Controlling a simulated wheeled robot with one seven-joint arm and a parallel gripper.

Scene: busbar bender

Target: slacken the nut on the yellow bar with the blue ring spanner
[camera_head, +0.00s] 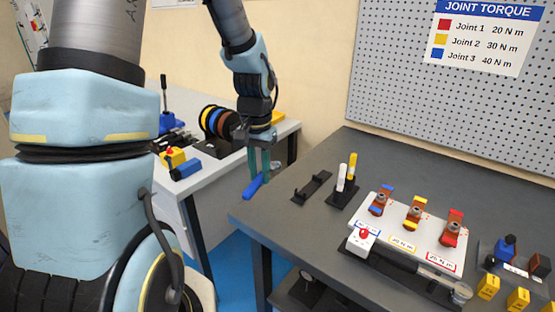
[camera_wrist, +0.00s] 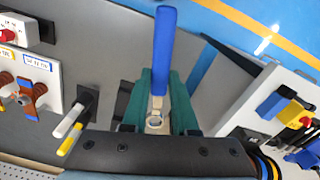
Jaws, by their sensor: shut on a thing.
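My gripper (camera_head: 260,170) hangs in the air off the left edge of the grey bench, its teal fingers pointing down. It is shut on the blue ring spanner (camera_head: 253,187). In the wrist view the spanner's blue handle (camera_wrist: 164,48) sticks out past the fingers, and its metal end lies between them near the palm. The yellow bar (camera_head: 415,214) with its nut stands in the middle of the white board, between the blue-marked and red-marked bars, well to the right of my gripper. The yellow bar is not clearly visible in the wrist view.
A torque chart (camera_head: 485,35) hangs on the pegboard. Another bench with coloured reels (camera_head: 218,121) stands behind.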

